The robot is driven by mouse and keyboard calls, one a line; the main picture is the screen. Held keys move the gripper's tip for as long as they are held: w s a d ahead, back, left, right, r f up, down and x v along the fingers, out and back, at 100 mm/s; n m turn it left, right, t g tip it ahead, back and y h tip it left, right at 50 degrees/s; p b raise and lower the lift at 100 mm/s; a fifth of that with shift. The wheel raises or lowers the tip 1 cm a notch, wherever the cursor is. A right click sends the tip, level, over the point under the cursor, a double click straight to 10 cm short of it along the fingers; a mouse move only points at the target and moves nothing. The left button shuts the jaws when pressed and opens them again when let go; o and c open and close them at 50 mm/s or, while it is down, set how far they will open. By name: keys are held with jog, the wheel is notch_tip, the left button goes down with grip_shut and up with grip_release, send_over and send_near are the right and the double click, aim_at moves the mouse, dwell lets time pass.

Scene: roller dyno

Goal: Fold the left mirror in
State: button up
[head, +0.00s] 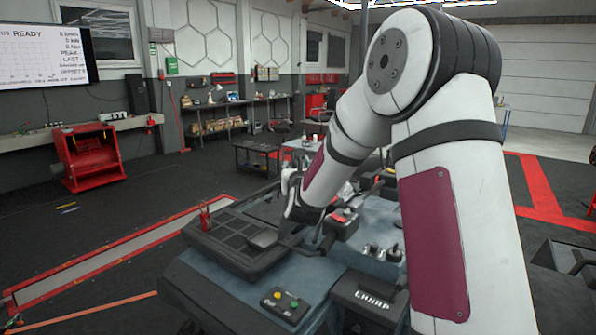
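I see no car and no mirror that I can make out in the head view. My white arm with dark red panels fills the right half and reaches forward and down over a blue-grey cart. The end of my arm is low, close to the dark tray on the cart's top. My gripper's fingers cannot be told apart from the dark parts there, so I cannot see whether they are open or hold anything.
A red machine (90,157) stands at the left wall below a screen (45,56). A red-edged floor strip (110,258) runs left of the cart. The floor at left is open.

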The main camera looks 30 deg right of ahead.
jog(key=v, duration=0.8)
